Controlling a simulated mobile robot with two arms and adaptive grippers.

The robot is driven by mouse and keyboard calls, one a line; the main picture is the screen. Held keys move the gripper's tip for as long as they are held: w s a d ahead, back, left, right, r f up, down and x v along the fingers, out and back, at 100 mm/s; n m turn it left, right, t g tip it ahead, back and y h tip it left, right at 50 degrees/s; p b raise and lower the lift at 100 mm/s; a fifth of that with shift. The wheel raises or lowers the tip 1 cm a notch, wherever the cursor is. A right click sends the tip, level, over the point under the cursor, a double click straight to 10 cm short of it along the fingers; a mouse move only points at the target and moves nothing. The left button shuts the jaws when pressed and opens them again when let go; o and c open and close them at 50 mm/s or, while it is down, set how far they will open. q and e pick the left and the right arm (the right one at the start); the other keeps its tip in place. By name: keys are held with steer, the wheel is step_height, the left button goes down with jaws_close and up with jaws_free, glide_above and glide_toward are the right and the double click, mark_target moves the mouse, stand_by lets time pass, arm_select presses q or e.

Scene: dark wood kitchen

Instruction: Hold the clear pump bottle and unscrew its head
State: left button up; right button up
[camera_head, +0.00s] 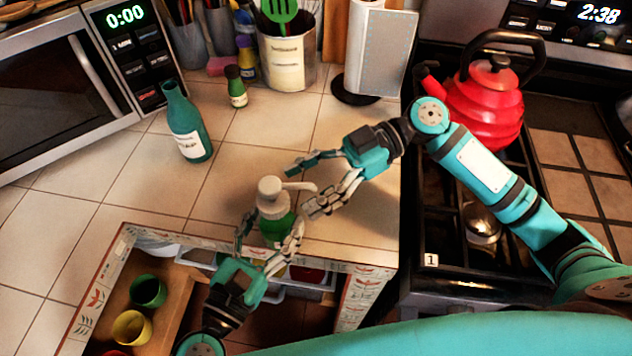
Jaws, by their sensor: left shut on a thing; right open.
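The pump bottle (275,229) stands upright on the tiled counter near its front edge. Its body looks green, and its beige pump head (270,196) is on top with the nozzle pointing right. My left gripper (269,232) reaches up from below and is shut on the bottle's body, a finger on each side, hiding part of it. My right gripper (300,190) comes in from the right. It is open, with its fingers spread on either side of the nozzle's end; I cannot tell whether they touch it.
An open drawer with cups (148,291) lies below the counter edge. A red kettle (487,105) sits on the stove at right. The counter's left is clear.

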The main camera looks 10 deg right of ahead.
mark_target(272, 200)
steer(key=shift+s+a+r+m+t+y, duration=0.1)
steer(key=shift+s+a+m+t, duration=0.35)
steer(key=shift+a, duration=0.55)
steer(key=shift+s+a+f+m+t+y, duration=0.1)
steer(key=shift+s+a+m+t, duration=0.15)
steer(key=shift+a+t, duration=0.55)
steer(key=shift+s+a+r+m+t+y, duration=0.1)
steer(key=shift+s+a+m+t, duration=0.25)
steer(key=shift+a, duration=0.8)
steer(key=shift+w, duration=0.1)
